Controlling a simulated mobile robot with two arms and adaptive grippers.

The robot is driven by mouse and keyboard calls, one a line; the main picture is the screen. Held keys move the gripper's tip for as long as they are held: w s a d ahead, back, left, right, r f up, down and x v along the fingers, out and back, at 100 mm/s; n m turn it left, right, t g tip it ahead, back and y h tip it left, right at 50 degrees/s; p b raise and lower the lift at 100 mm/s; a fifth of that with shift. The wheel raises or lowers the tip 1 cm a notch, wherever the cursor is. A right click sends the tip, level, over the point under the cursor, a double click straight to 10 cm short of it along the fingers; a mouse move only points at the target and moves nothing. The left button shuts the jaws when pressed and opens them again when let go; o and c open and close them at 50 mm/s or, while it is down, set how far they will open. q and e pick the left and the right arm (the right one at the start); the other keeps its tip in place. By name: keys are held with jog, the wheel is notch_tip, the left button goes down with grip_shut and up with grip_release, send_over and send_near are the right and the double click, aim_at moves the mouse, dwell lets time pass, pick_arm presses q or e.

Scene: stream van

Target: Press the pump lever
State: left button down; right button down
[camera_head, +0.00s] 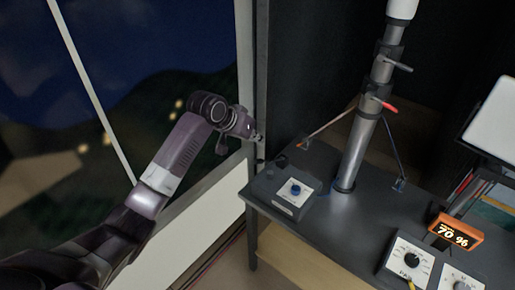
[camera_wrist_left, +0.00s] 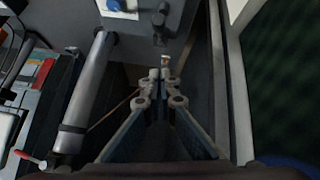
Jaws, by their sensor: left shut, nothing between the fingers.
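A dark box (camera_head: 277,194) with a white panel and blue knob (camera_head: 295,190) stands at the table's left corner. A short black upright part (camera_head: 281,161) at its back looks like the pump lever; it also shows as a dark stub (camera_wrist_left: 159,22) in the left wrist view. My left gripper (camera_head: 259,138) is shut and empty, above and behind the box, close to the window post. In the left wrist view its fingertips (camera_wrist_left: 162,76) are together, and the dark stub shows beyond them, apart from them. My right gripper is not in view.
A grey mast (camera_head: 357,152) with a red clamp handle (camera_head: 384,105) and braces stands on the dark table (camera_head: 340,225). A control box (camera_head: 405,262) with knobs sits at the front right. The window post (camera_head: 247,75) is beside my gripper.

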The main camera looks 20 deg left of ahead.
pick_arm(q)
jog(key=f, duration=0.1)
jog(key=f+p, duration=0.2)
jog(key=shift+s+d+f, duration=0.2)
jog(key=shift+s+f, duration=0.1)
jog(key=shift+s+f+p, duration=0.3)
jog(key=shift+s+f, duration=0.05)
jog(key=shift+s, duration=0.05)
jog(key=shift+f, duration=0.15)
jog(key=shift+f, duration=0.1)
